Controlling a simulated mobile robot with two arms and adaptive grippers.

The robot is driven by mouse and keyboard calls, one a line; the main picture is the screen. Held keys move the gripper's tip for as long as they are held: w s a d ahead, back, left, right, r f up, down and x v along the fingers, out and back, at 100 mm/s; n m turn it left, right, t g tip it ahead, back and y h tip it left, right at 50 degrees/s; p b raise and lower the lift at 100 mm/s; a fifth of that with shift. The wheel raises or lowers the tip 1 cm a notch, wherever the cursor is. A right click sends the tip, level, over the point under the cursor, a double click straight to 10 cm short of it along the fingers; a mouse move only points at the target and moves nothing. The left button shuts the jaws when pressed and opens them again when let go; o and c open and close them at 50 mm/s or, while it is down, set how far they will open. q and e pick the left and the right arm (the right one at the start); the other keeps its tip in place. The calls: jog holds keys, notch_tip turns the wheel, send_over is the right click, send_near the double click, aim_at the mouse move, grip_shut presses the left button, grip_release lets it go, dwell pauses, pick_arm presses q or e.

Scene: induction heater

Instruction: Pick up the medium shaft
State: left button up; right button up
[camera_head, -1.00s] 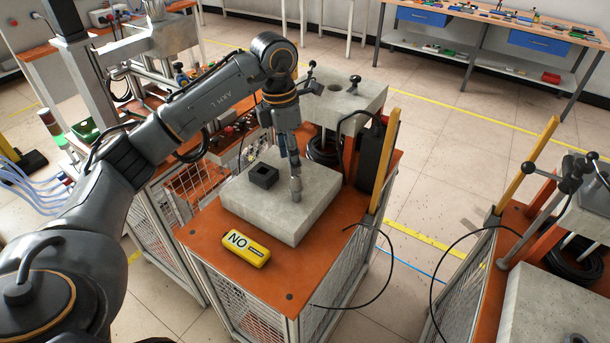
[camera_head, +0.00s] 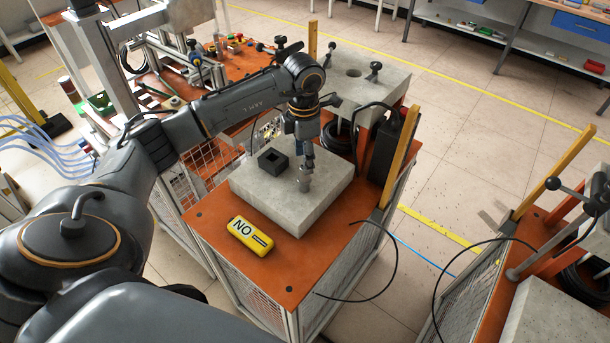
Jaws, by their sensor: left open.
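A short grey metal shaft (camera_head: 304,184) stands upright on the right part of the pale stone block (camera_head: 320,215). My left gripper (camera_head: 304,167) points down right at its top and is open. The picture is too small to tell whether the fingers are around the shaft or just above it. My right gripper is out of view.
A black square holder (camera_head: 273,162) with a hole sits on the block's left part. A yellow "NO" box (camera_head: 250,235) lies on the orange table top (camera_head: 300,262) in front. A yellow post (camera_head: 399,155) and a black box (camera_head: 384,150) stand to the right.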

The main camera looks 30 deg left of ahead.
aim_at(305, 179)
pick_arm(q)
jog(key=f, duration=0.1)
jog(key=f+p, duration=0.2)
jog(key=shift+s+d+f, duration=0.2)
jog(key=shift+s+f, duration=0.05)
jog(key=shift+s, duration=0.05)
jog(key=shift+f, duration=0.35)
jog(key=shift+w+f, duration=0.1)
jog(key=shift+f, duration=0.1)
grip_shut()
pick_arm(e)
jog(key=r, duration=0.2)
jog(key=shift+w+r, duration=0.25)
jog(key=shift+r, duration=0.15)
